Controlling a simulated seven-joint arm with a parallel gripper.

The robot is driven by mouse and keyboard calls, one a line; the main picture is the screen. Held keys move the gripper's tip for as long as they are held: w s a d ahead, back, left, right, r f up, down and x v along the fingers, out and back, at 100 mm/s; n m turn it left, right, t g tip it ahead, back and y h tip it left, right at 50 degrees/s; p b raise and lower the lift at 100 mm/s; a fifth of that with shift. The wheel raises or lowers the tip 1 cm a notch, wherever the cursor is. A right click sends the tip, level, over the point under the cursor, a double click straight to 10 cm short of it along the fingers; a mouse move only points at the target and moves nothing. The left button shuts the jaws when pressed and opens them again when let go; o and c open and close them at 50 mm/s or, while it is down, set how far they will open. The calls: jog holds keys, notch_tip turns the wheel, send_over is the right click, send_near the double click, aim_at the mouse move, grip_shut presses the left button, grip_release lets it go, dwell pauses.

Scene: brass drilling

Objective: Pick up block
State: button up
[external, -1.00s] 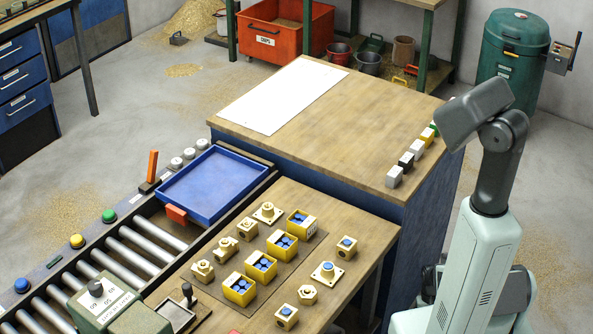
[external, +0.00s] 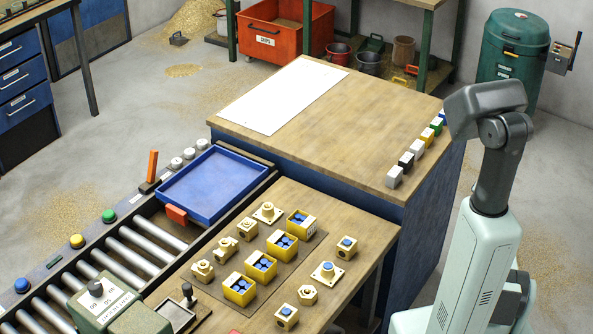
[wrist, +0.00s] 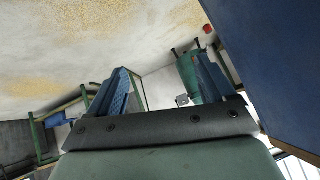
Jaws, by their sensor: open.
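Several small blocks stand in a row along the right edge of the wooden bench top in the external view. From the near end they are a light grey block (external: 394,177), a black block (external: 406,162), a white block (external: 417,147), a yellow block (external: 427,135) and a green block (external: 436,125). The far end of the row is partly hidden by my arm. My gripper (wrist: 160,78) shows in the wrist view with two blue fingers spread apart and nothing between them. No block shows in the wrist view. I cannot make out the fingers in the external view.
A lower table holds yellow boxes (external: 261,266) and brass fittings beside a blue tray (external: 214,184). A green drum (external: 513,60) stands behind my arm. The wrist view shows chip-strewn floor (wrist: 70,45).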

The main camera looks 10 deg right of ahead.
jog(key=w+d+r+t, duration=0.25)
jog(key=w+r, duration=0.35)
jog(key=r, duration=0.4)
jog(key=w+a+r+n+t+y, duration=0.1)
jog(key=w+a+r, duration=0.3)
jog(key=r, duration=0.3)
jog(key=w+a+r+n+t+y, duration=0.1)
jog(key=w+a+r+y, duration=0.1)
jog(key=w+a+r, duration=0.3)
jog(key=w+a+r+n+t+y, duration=0.1)
jog(key=w+a+r, duration=0.3)
jog(key=r, duration=0.5)
jog(key=shift+w+a+r+y, duration=0.2)
jog(key=shift+w+a+y, duration=0.15)
jog(key=shift+a, duration=0.3)
jog(key=a+n+g+y, duration=0.45)
jog(key=a+n, duration=0.25)
jog(key=a, duration=2.4)
jog(key=n+g+h, duration=0.4)
jog(key=n+g, duration=0.4)
jog(key=n, duration=0.2)
send_over(247, 223)
notch_tip(247, 223, down, 3)
jog(key=f, duration=0.8)
jog(key=shift+d, duration=0.3)
jog(key=shift+a+f, duration=0.15)
jog(key=shift+f, duration=1.2)
jog(key=shift+a+f, duration=0.15)
jog(key=shift+f, duration=1.2)
